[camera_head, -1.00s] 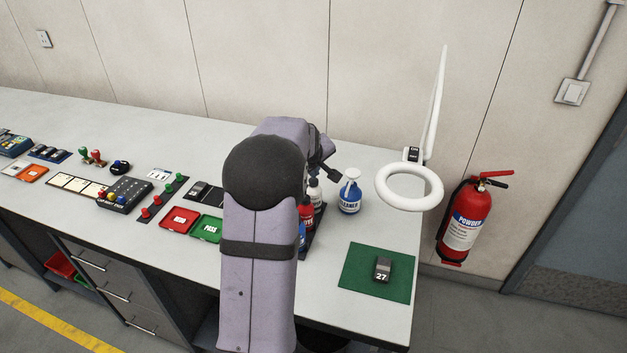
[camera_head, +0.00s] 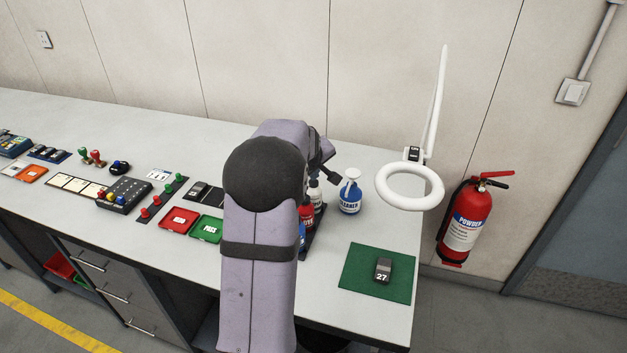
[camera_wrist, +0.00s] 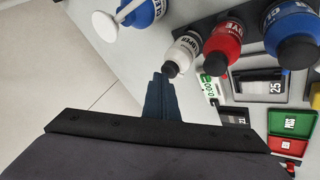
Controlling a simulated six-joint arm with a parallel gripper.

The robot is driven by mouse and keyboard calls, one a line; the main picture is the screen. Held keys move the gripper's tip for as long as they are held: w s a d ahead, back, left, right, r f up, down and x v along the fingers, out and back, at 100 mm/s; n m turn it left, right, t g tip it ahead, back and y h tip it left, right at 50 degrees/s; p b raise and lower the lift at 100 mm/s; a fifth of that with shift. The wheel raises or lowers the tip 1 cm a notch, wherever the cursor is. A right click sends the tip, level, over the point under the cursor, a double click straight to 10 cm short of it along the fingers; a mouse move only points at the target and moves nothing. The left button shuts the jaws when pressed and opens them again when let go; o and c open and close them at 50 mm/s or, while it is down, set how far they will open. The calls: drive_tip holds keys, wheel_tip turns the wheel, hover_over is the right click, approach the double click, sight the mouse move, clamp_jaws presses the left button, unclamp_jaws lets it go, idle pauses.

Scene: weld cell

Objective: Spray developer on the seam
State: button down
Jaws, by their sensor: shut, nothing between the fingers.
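A white bottle with a dark cap (camera_wrist: 183,52), its label partly reading "OPER", stands in a dark rack beside a red bottle (camera_wrist: 222,48) marked "DYE" and a blue bottle (camera_wrist: 290,35). The white bottle (camera_head: 315,196) also shows in the head view, partly behind my arm. My gripper (camera_wrist: 160,80) is shut and empty, its tips just left of the white bottle's cap in the wrist view; I cannot tell the height gap. In the head view, a grey block marked 27 (camera_head: 383,268) lies on a green mat (camera_head: 352,267). No seam is clear at this size.
A blue cleaner spray bottle (camera_head: 349,197) stands right of the rack. A white ring lamp (camera_head: 383,192) hangs over the bench's right end. Red (camera_head: 180,219) and green (camera_head: 207,229) trays lie left of my arm. Bare bench surrounds the mat.

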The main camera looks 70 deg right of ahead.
sight(313, 183)
drive_tip(key=shift+r+p, duration=0.7)
drive_tip(key=shift+r, duration=0.15)
drive_tip(key=shift+r, duration=0.15)
drive_tip(key=shift+r+p, duration=1.9)
drive_tip(key=shift+r, duration=0.5)
drive_tip(key=w+a+f+n+t+y, duration=0.1)
drive_tip(key=w+a+f+n+y, duration=0.1)
drive_tip(key=w+a, duration=1)
drive_tip(key=w+a+f+n+t+y, duration=0.1)
drive_tip(key=w+a+f+y, duration=0.1)
drive_tip(key=w+a, duration=1.1)
drive_tip(key=s+a+f+n+g+y, duration=0.1)
drive_tip(key=s+a, duration=0.2)
drive_tip(key=a, duration=0.7)
drive_tip(key=s+a+f+n+y, duration=0.1)
drive_tip(key=s+a, duration=0.1)
drive_tip(key=a, duration=0.8)
drive_tip(key=s+a+f+n+g+y, duration=0.1)
drive_tip(key=s+a+f+n+g, duration=0.1)
drive_tip(key=s+a, duration=0.7)
drive_tip(key=a, duration=0.4)
drive_tip(key=shift+s+a+f, duration=0.2)
drive_tip(key=shift+s+a, duration=0.15)
